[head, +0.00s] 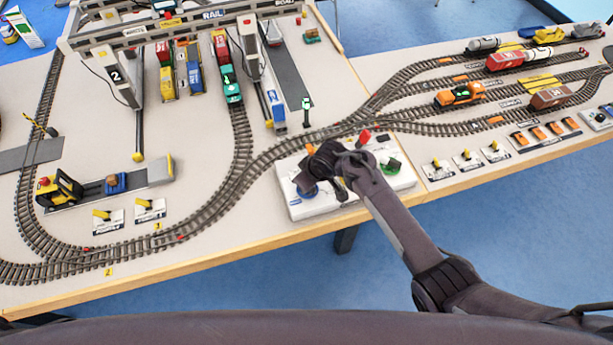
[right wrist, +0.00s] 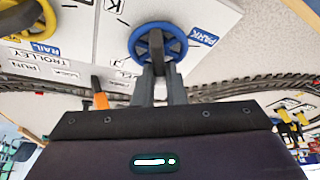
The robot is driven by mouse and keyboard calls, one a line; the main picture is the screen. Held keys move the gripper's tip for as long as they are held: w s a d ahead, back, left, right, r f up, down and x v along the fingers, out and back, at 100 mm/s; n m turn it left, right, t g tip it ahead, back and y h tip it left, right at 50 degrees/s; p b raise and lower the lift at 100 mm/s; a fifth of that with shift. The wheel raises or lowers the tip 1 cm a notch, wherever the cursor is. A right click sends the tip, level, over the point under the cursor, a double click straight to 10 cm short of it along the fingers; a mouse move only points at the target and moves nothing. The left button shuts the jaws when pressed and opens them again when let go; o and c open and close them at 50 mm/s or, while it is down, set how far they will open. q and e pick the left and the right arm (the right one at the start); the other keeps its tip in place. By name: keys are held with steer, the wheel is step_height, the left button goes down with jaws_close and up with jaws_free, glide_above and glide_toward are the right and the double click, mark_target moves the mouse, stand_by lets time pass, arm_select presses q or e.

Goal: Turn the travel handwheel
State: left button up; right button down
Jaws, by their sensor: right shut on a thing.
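A white control box (head: 345,205) stands at the table's front edge. Its blue handwheel (right wrist: 135,47) fills the top middle of the right wrist view, next to a PARK label. Only part of the blue wheel (head: 303,191) shows in the head view, under my right gripper (head: 310,177). In the right wrist view my right gripper (right wrist: 157,72) is shut on the blue handwheel, its fingers over the lower rim and reaching the hub. The wheel's own name label is not readable. My left gripper is not in view.
A yellow wheel (right wrist: 48,20) sits on the box near RAIL and TROLLEY labels. Model tracks (head: 255,165) curve close behind the box. A gantry crane (head: 180,28) spans trains farther back.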

mark_target(315, 188)
steer(key=shift+r+n, duration=0.1)
steer(key=shift+n, duration=0.5)
steer(key=c, duration=1.5)
jaws_free()
steer(key=p+v, duration=0.1)
steer(key=v, duration=0.5)
steer(key=shift+d+r, duration=0.1)
steer(key=shift+r, duration=0.15)
steer(key=shift+s+d+r, duration=0.1)
steer(key=shift+d+r, duration=0.15)
steer(key=shift+r, duration=0.3)
steer(key=shift+g, duration=0.3)
